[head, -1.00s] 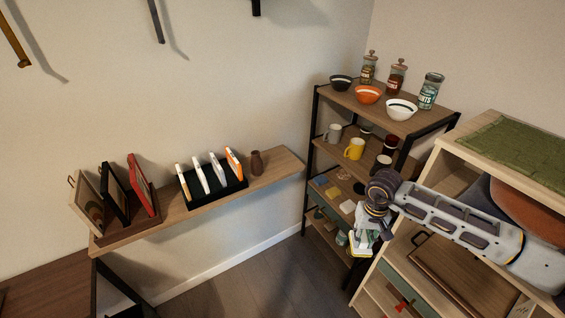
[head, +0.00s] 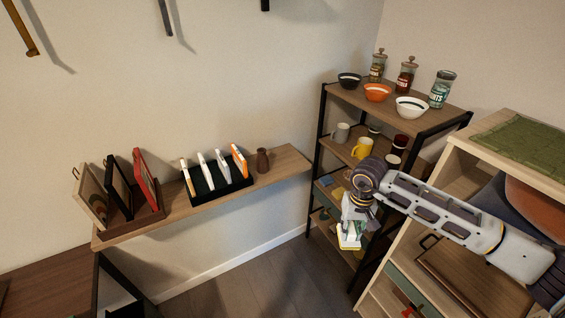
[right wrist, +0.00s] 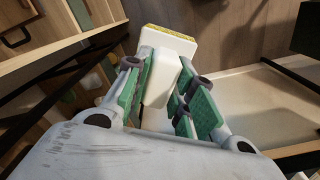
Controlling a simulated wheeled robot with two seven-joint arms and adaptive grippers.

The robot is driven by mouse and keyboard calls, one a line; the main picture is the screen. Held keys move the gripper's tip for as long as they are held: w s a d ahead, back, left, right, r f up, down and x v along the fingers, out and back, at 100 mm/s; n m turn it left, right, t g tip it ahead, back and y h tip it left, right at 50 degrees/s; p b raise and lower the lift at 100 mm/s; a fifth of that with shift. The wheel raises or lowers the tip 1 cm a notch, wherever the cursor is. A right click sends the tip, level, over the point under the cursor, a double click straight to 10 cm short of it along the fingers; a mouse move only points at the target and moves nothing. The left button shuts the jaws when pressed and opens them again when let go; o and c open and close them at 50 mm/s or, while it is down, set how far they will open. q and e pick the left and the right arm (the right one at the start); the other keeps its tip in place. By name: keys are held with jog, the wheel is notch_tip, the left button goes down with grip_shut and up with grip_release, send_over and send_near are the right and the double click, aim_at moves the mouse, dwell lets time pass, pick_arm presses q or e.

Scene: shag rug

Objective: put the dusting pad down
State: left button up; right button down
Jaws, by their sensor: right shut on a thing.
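My right gripper (head: 353,220) hangs in front of the dark-framed shelf unit, fingers pointing down. It is shut on the dusting pad (head: 347,243), a small white block with a yellow edge. In the right wrist view, the pad's white handle (right wrist: 160,78) sits between the green finger pads of the gripper (right wrist: 165,88). The pad's wide white head with its yellow edge (right wrist: 170,34) points away beyond the fingertips. The pad is held in the air, clear of the floor below. My left gripper is not in view.
A wall shelf (head: 287,163) holds a black rack with several upright items, a small brown vase (head: 263,160) and frames. The shelf unit (head: 330,150) bears bowls, jars and mugs. A pale wooden cabinet (head: 465,150) stands at the right. The floor (head: 270,275) is bare.

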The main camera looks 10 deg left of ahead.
jog(key=s+a+r+n+b, duration=0.15)
jog(key=a+r, duration=0.25)
jog(key=a, duration=0.6)
jog(key=s+a+r+n+b, duration=0.1)
jog(key=a+r+b, duration=0.3)
jog(key=a, duration=0.7)
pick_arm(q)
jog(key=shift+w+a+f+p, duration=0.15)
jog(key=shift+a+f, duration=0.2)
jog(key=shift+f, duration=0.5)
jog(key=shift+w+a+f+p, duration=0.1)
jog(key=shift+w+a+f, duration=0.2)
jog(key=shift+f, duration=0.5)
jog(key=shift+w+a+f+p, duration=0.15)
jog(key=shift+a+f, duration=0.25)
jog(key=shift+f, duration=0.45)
pick_arm(e)
jog(key=shift+m, duration=0.35)
jog(key=shift+s+d+r, duration=0.1)
jog(key=shift+s+d, duration=0.05)
jog(key=shift+d, duration=0.8)
jog(key=shift+s+d+r, duration=0.1)
jog(key=shift+d, duration=0.85)
jog(key=shift+s+d+r, duration=0.1)
jog(key=shift+s+d, duration=0.05)
jog(key=shift+d, duration=0.8)
